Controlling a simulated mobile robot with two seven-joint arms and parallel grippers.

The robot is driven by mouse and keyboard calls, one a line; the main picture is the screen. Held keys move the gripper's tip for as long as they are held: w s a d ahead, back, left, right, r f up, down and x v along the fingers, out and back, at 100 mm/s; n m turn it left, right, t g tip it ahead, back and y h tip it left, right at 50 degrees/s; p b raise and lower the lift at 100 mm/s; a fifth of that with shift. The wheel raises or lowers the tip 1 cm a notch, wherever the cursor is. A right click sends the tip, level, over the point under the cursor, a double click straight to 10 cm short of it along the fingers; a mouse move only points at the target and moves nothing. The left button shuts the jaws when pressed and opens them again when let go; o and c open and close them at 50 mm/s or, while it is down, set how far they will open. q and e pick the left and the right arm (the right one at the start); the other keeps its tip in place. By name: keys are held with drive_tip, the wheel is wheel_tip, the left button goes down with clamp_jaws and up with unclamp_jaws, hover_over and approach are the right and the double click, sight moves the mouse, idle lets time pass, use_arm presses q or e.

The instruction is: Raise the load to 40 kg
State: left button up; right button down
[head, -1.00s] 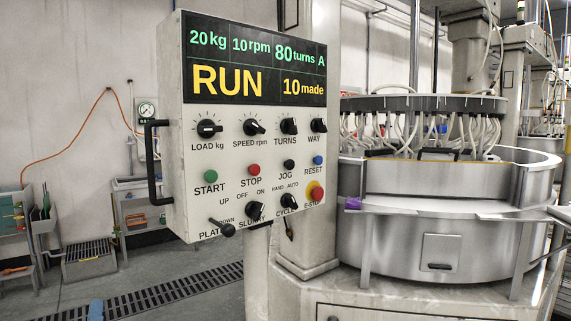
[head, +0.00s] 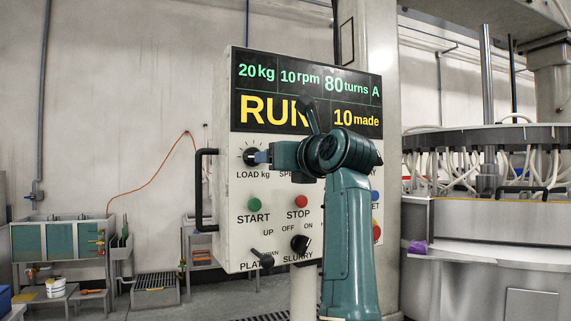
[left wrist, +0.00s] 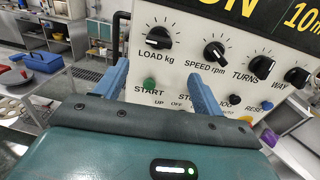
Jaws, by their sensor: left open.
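The white control panel (head: 232,240) has a display (head: 305,95) reading 20 kg, 10 rpm, 80 turns A, RUN (partly covered by my arm) and 10 made. The black LOAD kg knob (head: 249,156) is at the panel's upper left, partly hidden by my fingertips. In the left wrist view the whole LOAD kg knob (left wrist: 158,38) shows just beyond the open fingers. My left gripper (head: 263,157) is open and empty in front of the panel; it also shows in the left wrist view (left wrist: 157,72). Whether a fingertip touches the knob I cannot tell. My right gripper is not in view.
The SPEED rpm knob (left wrist: 215,52) is close to the right finger. The START button (left wrist: 149,84) shows between the fingers. A black handle (head: 203,190) stands out at the panel's left edge. The lapping machine (head: 490,240) is at the right.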

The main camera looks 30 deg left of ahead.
sight(249, 155)
use_arm(q)
drive_tip(key=shift+p+x, duration=1.55)
drive_tip(key=shift+x, duration=5)
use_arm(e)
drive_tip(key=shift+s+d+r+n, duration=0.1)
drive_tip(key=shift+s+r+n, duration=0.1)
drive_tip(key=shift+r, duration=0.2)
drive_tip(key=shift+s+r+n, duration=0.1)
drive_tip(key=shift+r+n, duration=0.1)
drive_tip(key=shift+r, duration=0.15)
use_arm(q)
drive_tip(key=shift+s+a, duration=0.1)
drive_tip(key=shift+s, duration=0.05)
drive_tip(key=shift+c, duration=0.2)
drive_tip(key=c, duration=0.9)
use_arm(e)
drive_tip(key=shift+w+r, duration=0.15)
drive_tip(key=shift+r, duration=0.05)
